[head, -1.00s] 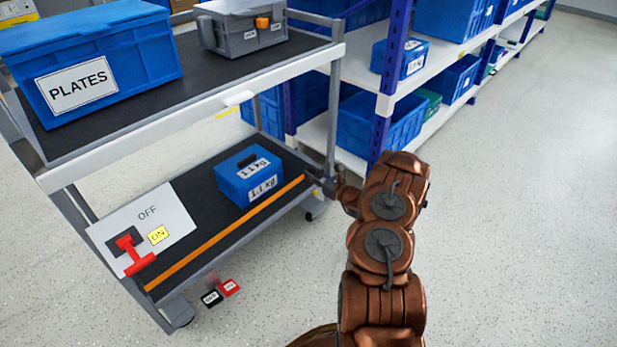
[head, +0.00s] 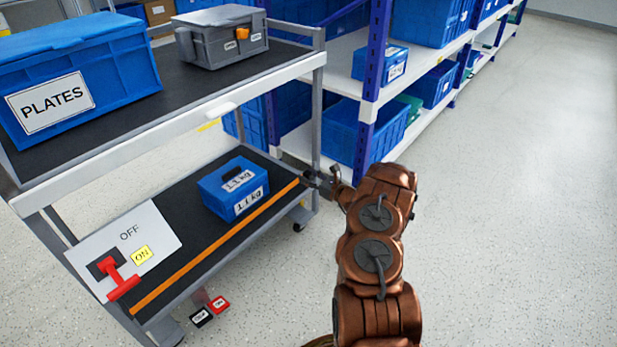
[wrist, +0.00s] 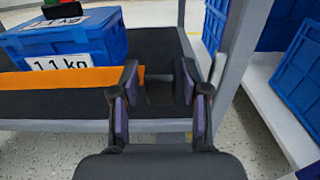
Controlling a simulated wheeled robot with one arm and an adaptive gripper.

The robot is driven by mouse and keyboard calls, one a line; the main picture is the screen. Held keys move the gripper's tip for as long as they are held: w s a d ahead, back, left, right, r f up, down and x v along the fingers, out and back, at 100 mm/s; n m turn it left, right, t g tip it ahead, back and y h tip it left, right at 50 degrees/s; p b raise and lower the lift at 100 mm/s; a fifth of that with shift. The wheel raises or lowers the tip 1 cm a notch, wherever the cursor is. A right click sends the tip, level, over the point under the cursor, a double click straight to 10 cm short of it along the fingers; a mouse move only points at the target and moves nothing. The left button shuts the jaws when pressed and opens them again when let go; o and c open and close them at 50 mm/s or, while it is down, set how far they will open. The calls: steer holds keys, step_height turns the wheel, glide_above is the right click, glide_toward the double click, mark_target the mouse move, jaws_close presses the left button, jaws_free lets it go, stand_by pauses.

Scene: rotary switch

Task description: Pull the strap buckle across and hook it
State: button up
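An orange strap (head: 215,247) runs along the front of the cart's lower shelf; it also shows in the wrist view (wrist: 60,78). Its right end in the wrist view is beside my gripper's left finger. My gripper (head: 318,184) is at the right end of that shelf, close to the cart's corner post. In the wrist view my gripper (wrist: 160,80) is open, with its two fingers apart. A dark grey shape shows between the fingers; I cannot tell whether it is the buckle. I cannot make out a hook.
A blue 1.1 kg box (head: 232,188) stands on the lower shelf (head: 180,262). A switch panel (head: 130,235) with a red handle (head: 118,280) is at the left. Small red and black blocks (head: 210,310) lie on the floor. Blue-posted racks (head: 366,120) stand behind; floor at right is clear.

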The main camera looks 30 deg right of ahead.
steer(key=shift+o, duration=0.3)
steer(key=v, duration=1.2)
steer(key=shift+c, duration=0.4)
